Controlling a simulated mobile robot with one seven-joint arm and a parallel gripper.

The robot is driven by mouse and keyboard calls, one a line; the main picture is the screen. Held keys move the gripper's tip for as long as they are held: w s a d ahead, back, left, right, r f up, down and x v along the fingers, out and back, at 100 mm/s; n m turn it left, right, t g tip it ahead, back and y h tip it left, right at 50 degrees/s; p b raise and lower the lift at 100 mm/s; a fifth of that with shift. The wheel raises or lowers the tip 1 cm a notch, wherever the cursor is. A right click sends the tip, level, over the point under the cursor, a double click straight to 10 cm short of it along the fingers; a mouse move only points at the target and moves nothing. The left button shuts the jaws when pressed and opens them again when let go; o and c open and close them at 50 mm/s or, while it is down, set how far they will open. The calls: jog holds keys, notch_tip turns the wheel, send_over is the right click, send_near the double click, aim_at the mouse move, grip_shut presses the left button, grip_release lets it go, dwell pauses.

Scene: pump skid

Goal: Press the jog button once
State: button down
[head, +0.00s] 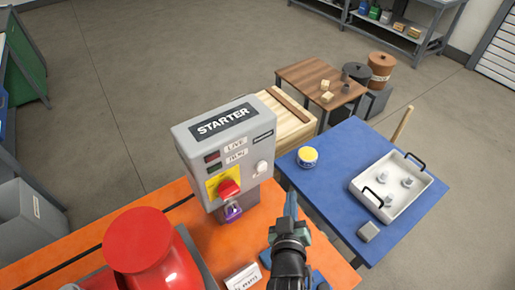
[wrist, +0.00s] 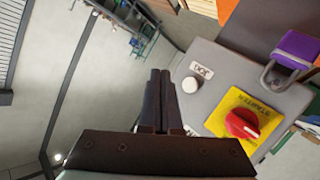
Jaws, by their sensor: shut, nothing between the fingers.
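The grey starter box (head: 222,150) stands on the orange skid. Its jog button is the round white button (head: 261,167) on the right of its front face. In the wrist view the white jog button (wrist: 190,86) sits below a "JOG" label (wrist: 202,71). My gripper (wrist: 160,75) is shut and empty, its fingertips just left of the button in that view; I see no contact. In the head view my gripper (head: 290,208) is in front of and right of the box, below the button.
A red rotary knob on a yellow plate (wrist: 242,123) and a purple padlock (wrist: 298,50) are on the same box. A red pump part (head: 150,245) stands at the front left. A blue table (head: 335,165) with a white tray (head: 366,190) and a yellow-topped tin (head: 308,157) is at right.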

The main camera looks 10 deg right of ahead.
aim_at(262, 166)
jog(key=shift+s+f, duration=0.15)
jog(key=shift+s, duration=0.15)
jog(key=w+a+b, duration=0.3)
jog(key=w+b, duration=0.2)
jog(key=w, duration=0.3)
jog(key=shift+w+b, duration=0.15)
jog(key=shift+b, duration=0.15)
dwell(0.4)
dwell(1.7)
jog(key=shift+w+a+b, duration=0.15)
jog(key=shift+w+b, duration=0.2)
jog(key=shift+w, duration=0.05)
